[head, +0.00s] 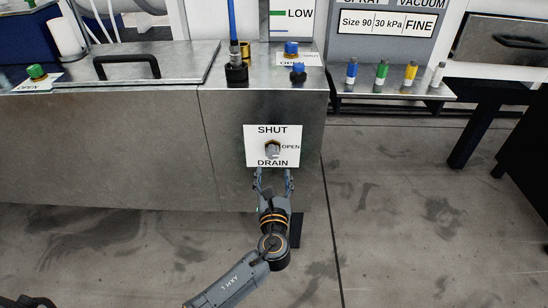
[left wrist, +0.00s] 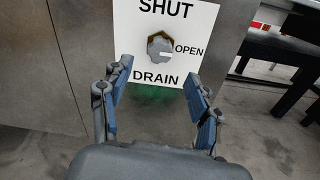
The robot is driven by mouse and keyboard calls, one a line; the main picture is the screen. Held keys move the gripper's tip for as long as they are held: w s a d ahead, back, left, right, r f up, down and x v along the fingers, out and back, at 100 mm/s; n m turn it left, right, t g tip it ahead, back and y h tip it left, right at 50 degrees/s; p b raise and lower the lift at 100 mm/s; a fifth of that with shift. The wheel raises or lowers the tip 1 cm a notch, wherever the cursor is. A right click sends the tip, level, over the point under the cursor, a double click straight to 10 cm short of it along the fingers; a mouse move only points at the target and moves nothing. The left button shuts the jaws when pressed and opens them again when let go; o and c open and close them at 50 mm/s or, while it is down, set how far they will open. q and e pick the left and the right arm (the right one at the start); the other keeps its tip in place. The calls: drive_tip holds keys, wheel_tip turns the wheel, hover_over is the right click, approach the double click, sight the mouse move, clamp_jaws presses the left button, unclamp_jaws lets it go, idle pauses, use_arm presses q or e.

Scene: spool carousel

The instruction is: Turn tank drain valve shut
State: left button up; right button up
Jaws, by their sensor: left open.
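The drain valve knob (head: 272,149) sits in the middle of a white label plate (head: 253,133) on the tank's (head: 230,120) front face. The plate reads SHUT at the top, OPEN at the right and DRAIN at the bottom. In the left wrist view the knob (left wrist: 158,45) has a pale mark that points right, toward OPEN. My left gripper (head: 273,174) is open and empty. Its fingers are just below the knob, one to each side, over the lower part of the plate, and apart from the knob. My right gripper is in neither view.
A lid with a black handle (head: 127,66) covers the tank top at the left. Blue knobs (head: 291,48) stand on the top above the valve. A shelf (head: 390,90) with several coloured bottles is at the right. The floor ahead is clear.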

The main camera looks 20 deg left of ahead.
sight(273, 155)
use_arm(q)
drive_tip(key=b+x, duration=0.1)
drive_tip(key=x, duration=0.7)
drive_tip(key=shift+w+f+b, duration=0.1)
drive_tip(key=shift+f+b, duration=0.05)
drive_tip(key=shift+b, duration=0.15)
drive_tip(key=shift+w+a, duration=0.15)
drive_tip(key=shift+w, duration=0.5)
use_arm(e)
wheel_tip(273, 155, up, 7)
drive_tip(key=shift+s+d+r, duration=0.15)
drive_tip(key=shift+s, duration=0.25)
use_arm(q)
drive_tip(key=c, duration=1.2)
